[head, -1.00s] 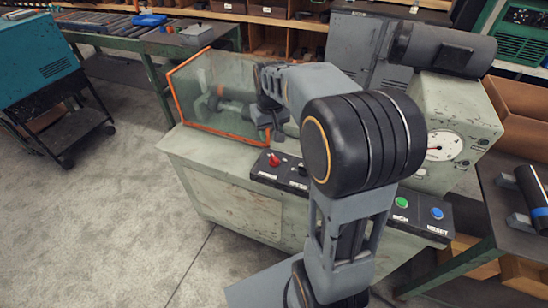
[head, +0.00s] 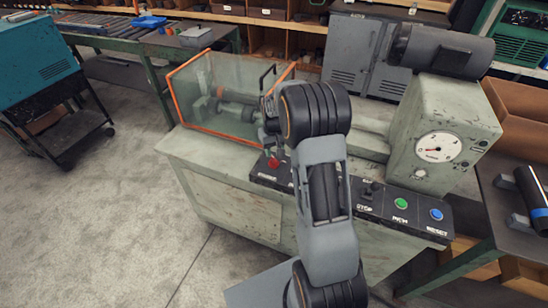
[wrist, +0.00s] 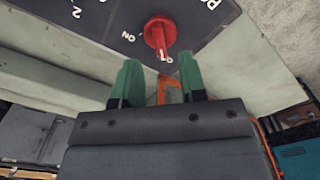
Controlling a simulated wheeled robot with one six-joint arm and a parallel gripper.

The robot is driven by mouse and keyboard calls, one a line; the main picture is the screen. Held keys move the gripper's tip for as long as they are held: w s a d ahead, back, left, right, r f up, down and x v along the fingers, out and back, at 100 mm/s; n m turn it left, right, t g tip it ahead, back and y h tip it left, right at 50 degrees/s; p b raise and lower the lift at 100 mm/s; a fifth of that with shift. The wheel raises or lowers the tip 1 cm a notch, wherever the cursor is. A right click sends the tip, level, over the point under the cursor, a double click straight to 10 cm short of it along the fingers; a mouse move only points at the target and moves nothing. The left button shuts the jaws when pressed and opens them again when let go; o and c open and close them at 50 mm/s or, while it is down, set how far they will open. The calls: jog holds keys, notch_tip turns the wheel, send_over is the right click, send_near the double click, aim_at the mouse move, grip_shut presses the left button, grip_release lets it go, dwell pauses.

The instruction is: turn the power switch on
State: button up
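The power switch is a red rotary knob (head: 273,162) at the left end of the black control panel (head: 375,212). In the wrist view the red knob (wrist: 159,34) sits just beyond my fingertips. "ON" is printed to its left, and its white mark points towards a small, partly covered label on my gripper's side. My gripper (wrist: 158,78) has two green fingers, spread apart with nothing between them. The fingers do not touch the knob in this view. In the head view my gripper (head: 270,138) is just above the knob, partly hidden by my arm.
The orange-framed clear guard (head: 215,95) stands open-looking just behind and left of the knob. A green button (head: 401,203) and a blue button (head: 437,213) are on the panel's right. A gauge housing (head: 430,125) rises behind them. My arm covers the panel's middle.

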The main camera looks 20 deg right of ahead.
aim_at(274, 159)
jog(key=shift+f, duration=2.3)
grip_shut()
